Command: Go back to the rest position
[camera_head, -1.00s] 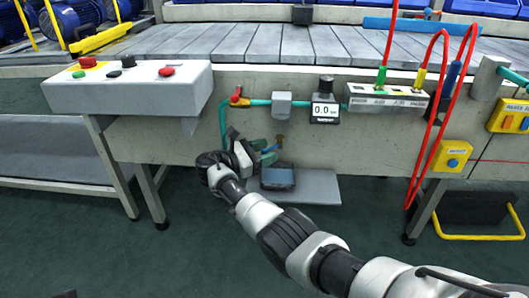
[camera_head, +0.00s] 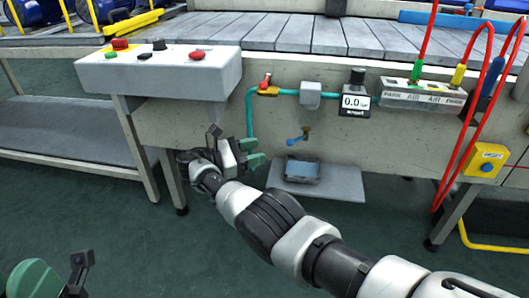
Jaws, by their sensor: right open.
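My right gripper (camera_head: 258,153) is open and empty, in front of the concrete-grey side of the bench. Its green fingertips are left of the small tap with the blue lever (camera_head: 295,140), with a gap between them. Above it, a valve with a red lever (camera_head: 265,82) sits on the teal pipe (camera_head: 249,113). Part of my left arm, a green rounded piece and a dark grey piece, shows at the bottom left corner. Its fingertips cannot be made out, so its opening is unclear.
A grey control box (camera_head: 165,75) with buttons juts out at the upper left. A gauge (camera_head: 355,101) reads 0.0. A small shelf (camera_head: 335,182) with a dark tray (camera_head: 302,170) is below the tap. Red hoses hang at the right. The green floor in front is open.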

